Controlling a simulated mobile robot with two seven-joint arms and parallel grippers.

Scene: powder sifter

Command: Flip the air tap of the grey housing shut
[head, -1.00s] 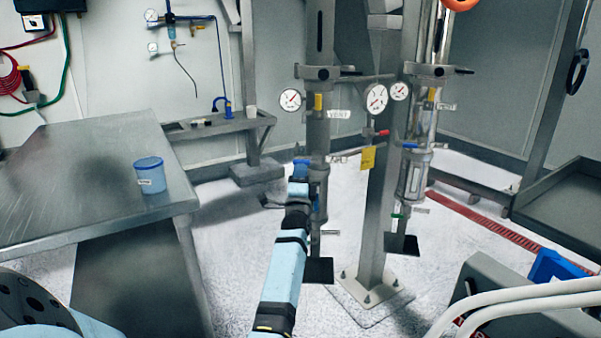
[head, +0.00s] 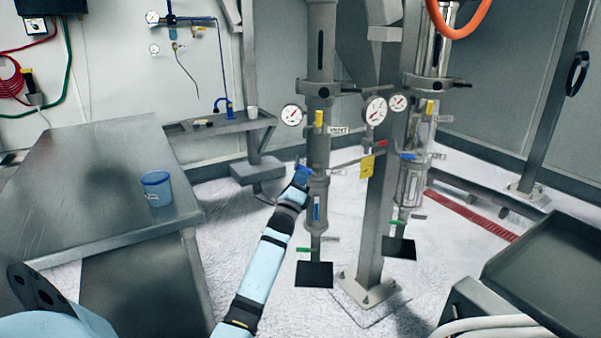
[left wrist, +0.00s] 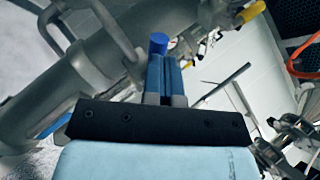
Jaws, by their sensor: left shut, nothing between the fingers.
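The grey housing (head: 319,150) is the opaque upright column left of the post. A yellow-handled tap (head: 319,118) sits high on it and a green-handled tap (head: 303,250) low on it. A blue tap handle (head: 302,169) shows at its left side, right at my left gripper (head: 304,178). In the left wrist view, my left gripper (left wrist: 165,78) is shut and empty, and the blue handle end (left wrist: 158,42) shows just beyond its fingertips. I cannot tell whether they touch. The handle's lever is mostly hidden by the fingers. My right gripper is out of view.
A clear housing (head: 414,170) with its own blue tap (head: 408,156) stands to the right, beyond the steel post (head: 378,200). Gauges (head: 375,110) sit between the housings.

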